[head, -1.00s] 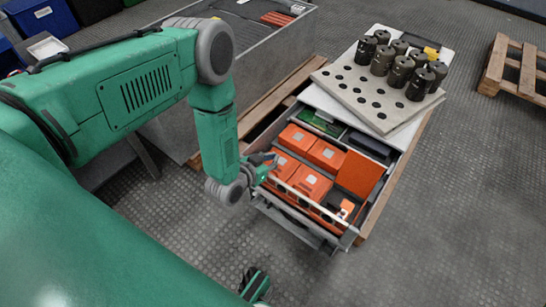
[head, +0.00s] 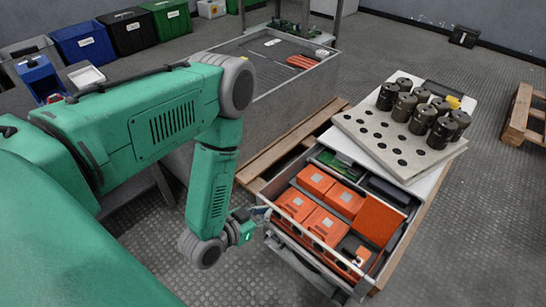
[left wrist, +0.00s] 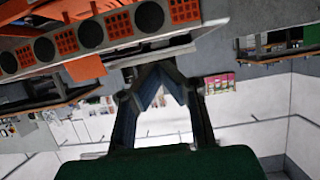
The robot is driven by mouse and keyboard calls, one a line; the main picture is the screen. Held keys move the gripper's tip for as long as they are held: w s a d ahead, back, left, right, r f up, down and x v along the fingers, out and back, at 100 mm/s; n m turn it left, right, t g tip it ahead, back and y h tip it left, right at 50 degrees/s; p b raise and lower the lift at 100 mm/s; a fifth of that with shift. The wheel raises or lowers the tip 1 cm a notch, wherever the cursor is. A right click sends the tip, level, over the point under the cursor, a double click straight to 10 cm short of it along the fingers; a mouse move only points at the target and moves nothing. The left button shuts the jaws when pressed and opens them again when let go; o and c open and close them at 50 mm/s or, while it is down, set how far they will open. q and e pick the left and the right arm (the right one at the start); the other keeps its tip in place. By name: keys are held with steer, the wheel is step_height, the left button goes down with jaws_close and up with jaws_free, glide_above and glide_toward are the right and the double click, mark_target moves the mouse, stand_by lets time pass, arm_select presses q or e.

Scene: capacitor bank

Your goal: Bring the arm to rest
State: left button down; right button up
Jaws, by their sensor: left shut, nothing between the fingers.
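My left arm (head: 165,120) comes in from the left in the head view, with its forearm hanging down. My left gripper (head: 262,212) is beside the left front corner of the open drawer (head: 312,245). It is shut, and nothing shows between its fingers. In the left wrist view the fingers of this gripper (left wrist: 160,78) meet in a point below the drawer's underside and orange units. Whether the fingertips touch the drawer cannot be told. My right gripper is not in view.
The drawer holds several orange boxes (head: 317,180). Dark cylinders (head: 442,132) stand on a perforated plate (head: 375,143) behind it. A grey metal bin (head: 285,95) stands behind my arm, and a pallet (head: 522,115) lies at right. The floor at lower right is clear.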

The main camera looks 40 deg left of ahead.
arm_select(q)
steer(key=shift+s+r, duration=0.1)
steer(key=shift+s, duration=0.05)
steer(key=s+r+g+y+p, duration=0.1)
steer(key=s+r+g+p, duration=0.4)
steer(key=s, duration=0.4)
steer(key=s+r+n+g+p, duration=0.1)
steer(key=s+r+g+p, duration=0.5)
steer(key=s, duration=0.3)
steer(key=shift+s+r+g+y, duration=0.25)
steer(key=shift+s+g+y, duration=0.15)
steer(key=shift+g, duration=0.3)
